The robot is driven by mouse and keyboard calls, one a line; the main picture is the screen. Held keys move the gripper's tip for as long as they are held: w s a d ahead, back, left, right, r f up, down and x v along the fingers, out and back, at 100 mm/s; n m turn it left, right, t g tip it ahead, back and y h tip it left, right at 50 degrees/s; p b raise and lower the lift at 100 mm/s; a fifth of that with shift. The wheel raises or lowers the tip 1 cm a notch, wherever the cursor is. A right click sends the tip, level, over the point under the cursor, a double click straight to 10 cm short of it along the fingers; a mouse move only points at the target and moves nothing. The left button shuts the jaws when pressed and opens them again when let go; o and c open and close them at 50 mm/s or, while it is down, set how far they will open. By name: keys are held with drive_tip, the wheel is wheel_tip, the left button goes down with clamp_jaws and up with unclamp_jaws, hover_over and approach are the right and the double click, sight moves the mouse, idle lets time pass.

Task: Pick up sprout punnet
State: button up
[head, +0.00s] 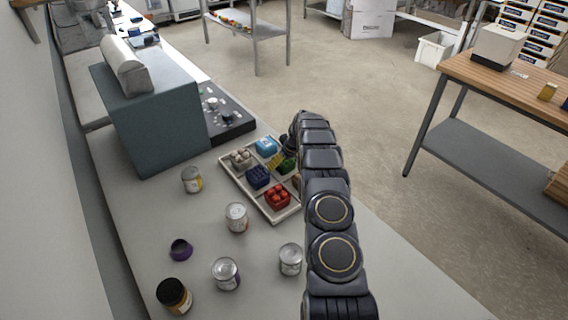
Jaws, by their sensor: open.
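A shallow light tray (234,183) with compartments lies on the grey counter. A small punnet with green contents (289,166), likely the sprout punnet, sits at the tray's right side, partly hidden by my arm. My gripper (283,154) is small and dark in the head view, just above the far right part of the tray, close to the green punnet. It is open, and its fingers are partly hidden by my arm. I cannot tell whether it touches the punnet.
The tray also holds a red punnet (277,198), a dark blue punnet (257,178), a light blue pack (266,146) and an egg carton (240,157). Several cans, including one (236,217), stand nearer. A grey-green box (160,125) stands left of the tray.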

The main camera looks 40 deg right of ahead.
drive_tip(key=c, duration=0.9)
drive_tip(key=shift+r, duration=0.15)
